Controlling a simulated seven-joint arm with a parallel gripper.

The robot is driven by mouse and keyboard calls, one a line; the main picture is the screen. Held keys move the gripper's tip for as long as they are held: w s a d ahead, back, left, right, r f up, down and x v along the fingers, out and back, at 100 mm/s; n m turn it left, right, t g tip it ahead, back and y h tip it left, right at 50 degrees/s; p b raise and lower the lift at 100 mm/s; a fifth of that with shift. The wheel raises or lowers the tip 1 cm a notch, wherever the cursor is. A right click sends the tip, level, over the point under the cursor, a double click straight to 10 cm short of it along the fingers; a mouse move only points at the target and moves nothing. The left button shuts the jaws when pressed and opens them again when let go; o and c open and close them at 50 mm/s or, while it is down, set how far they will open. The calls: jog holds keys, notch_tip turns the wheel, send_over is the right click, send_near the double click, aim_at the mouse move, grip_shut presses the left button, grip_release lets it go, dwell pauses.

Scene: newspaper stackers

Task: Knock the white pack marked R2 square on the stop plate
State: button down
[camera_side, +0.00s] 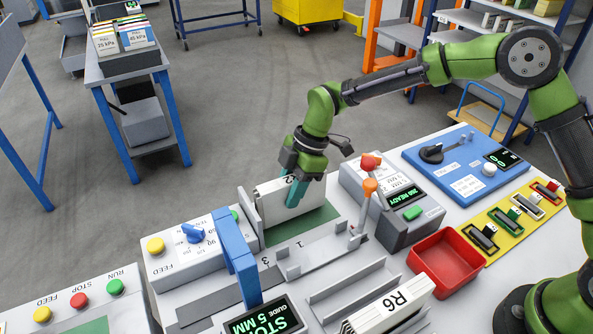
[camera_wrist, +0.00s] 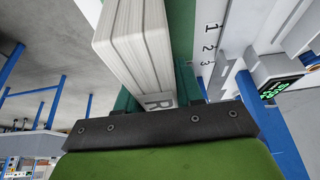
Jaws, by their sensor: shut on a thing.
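The white pack (camera_side: 270,198) stands on edge on a green strip in the middle of the bench; its label, ending in 2, is partly covered by a finger. In the wrist view the pack (camera_wrist: 142,45) shows layered sheet edges and a label of which only an R reads. My gripper (camera_side: 297,188) comes down from above at the pack's right part and is shut on it, with a teal finger on each side, as the wrist view (camera_wrist: 158,92) also shows. An upright grey plate (camera_side: 249,211), which looks like the stop plate, stands at the pack's left end; I cannot tell if they touch.
A pack marked R6 (camera_side: 388,312) lies in front. A blue upright bracket (camera_side: 241,262) stands front left of the plate. A lever with an orange knob (camera_side: 369,187) and a grey READY box (camera_side: 398,200) stand right. A red tray (camera_side: 446,262) is further right.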

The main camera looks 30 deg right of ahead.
jog(key=shift+s+a+r, duration=0.1)
jog(key=shift+a, duration=1.2)
dwell(0.5)
jog(key=shift+d, duration=0.1)
jog(key=shift+d, duration=1.9)
jog(key=shift+r, duration=2.95)
